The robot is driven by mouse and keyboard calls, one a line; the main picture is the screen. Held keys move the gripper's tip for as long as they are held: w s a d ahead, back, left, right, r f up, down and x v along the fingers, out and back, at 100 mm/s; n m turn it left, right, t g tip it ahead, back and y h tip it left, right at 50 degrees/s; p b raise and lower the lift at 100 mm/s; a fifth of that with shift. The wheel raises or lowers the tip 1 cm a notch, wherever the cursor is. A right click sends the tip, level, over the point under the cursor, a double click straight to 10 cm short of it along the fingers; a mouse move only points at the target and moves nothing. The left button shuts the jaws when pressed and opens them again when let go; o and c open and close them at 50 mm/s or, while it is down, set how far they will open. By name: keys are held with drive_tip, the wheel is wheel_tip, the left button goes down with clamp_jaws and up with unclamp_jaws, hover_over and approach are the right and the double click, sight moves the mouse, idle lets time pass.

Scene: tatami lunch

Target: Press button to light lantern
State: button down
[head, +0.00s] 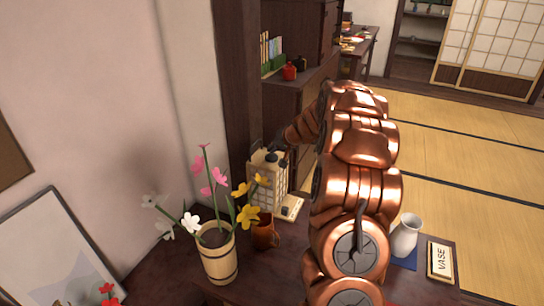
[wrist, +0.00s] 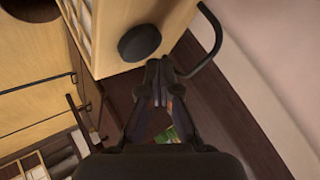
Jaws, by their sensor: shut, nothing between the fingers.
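The lantern (head: 268,183) is a pale wooden box with a grid of panes, standing on the dark table beside the post. In the wrist view its pale top (wrist: 165,28) shows a round black knob (wrist: 140,42) and a black curved handle (wrist: 211,42). A pale base (head: 291,207) juts out at its right foot; a small detail there may be the button, too small to tell. My gripper (wrist: 159,72) is shut and empty, its tips close to the lantern's top edge beside the knob. I cannot tell if they touch. In the head view my arm partly hides this area.
A brown mug (head: 264,232) and a wooden flower bucket (head: 219,255) stand in front of the lantern. A white vase (head: 405,236) and a VASE sign (head: 440,262) are at the right. A shelf (head: 292,90) stands behind. Tatami floor (head: 460,170) is open at right.

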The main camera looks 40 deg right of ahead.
sight(273, 157)
drive_tip(key=shift+f, duration=0.1)
drive_tip(key=shift+f+b, duration=0.35)
drive_tip(key=shift+b, duration=0.15)
drive_tip(key=shift+f+b, duration=0.3)
drive_tip(key=shift+f, duration=0.05)
idle(0.8)
drive_tip(key=shift+r+p, duration=0.45)
drive_tip(key=shift+r, duration=0.4)
drive_tip(key=shift+r+p, duration=1.9)
drive_tip(key=shift+r, duration=1.1)
